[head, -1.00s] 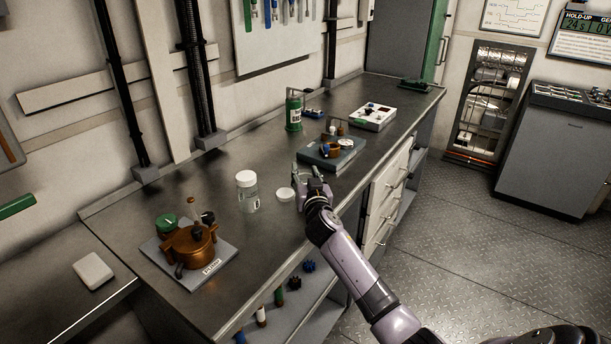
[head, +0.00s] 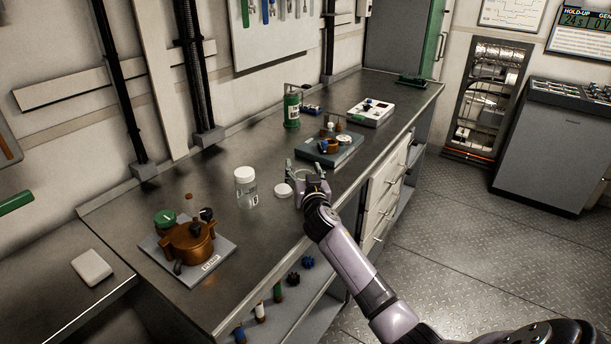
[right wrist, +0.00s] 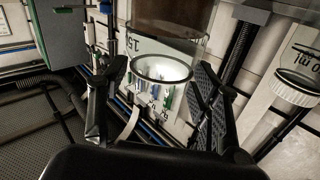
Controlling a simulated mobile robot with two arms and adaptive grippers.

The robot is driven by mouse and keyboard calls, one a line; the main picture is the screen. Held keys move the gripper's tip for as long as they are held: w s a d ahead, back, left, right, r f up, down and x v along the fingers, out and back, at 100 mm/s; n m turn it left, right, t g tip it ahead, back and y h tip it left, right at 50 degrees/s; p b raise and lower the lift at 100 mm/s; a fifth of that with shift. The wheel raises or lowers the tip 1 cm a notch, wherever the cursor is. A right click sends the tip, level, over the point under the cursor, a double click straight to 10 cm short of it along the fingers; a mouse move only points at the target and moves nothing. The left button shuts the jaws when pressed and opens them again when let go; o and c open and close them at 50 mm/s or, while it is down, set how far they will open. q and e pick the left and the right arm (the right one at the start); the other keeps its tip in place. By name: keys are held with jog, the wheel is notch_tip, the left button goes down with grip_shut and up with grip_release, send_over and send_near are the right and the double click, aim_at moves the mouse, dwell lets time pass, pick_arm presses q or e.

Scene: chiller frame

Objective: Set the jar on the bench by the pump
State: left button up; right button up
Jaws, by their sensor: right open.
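A clear jar with a white lid (head: 247,188) stands upright on the bench, left of my right gripper (head: 305,170). Its lid and marked side also show at the right edge of the right wrist view (right wrist: 293,95). The right gripper is open near the bench's front edge. In the right wrist view, an open clear glass vessel (right wrist: 163,45) shows between the spread fingers; I cannot tell whether they touch it. A copper pot-like device (head: 190,247) on a grey plate stands at the near left; I cannot tell whether it is the pump. My left gripper is out of view.
A white round lid (head: 283,190) lies beside the right gripper. A white block (head: 92,267) lies at the left. Bench between jar and copper device is clear.

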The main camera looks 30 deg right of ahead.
jog(key=shift+s+a, duration=0.1)
jog(key=shift+s, duration=0.15)
jog(key=b+v, duration=0.1)
jog(key=v, duration=1)
jog(key=shift+s, duration=0.25)
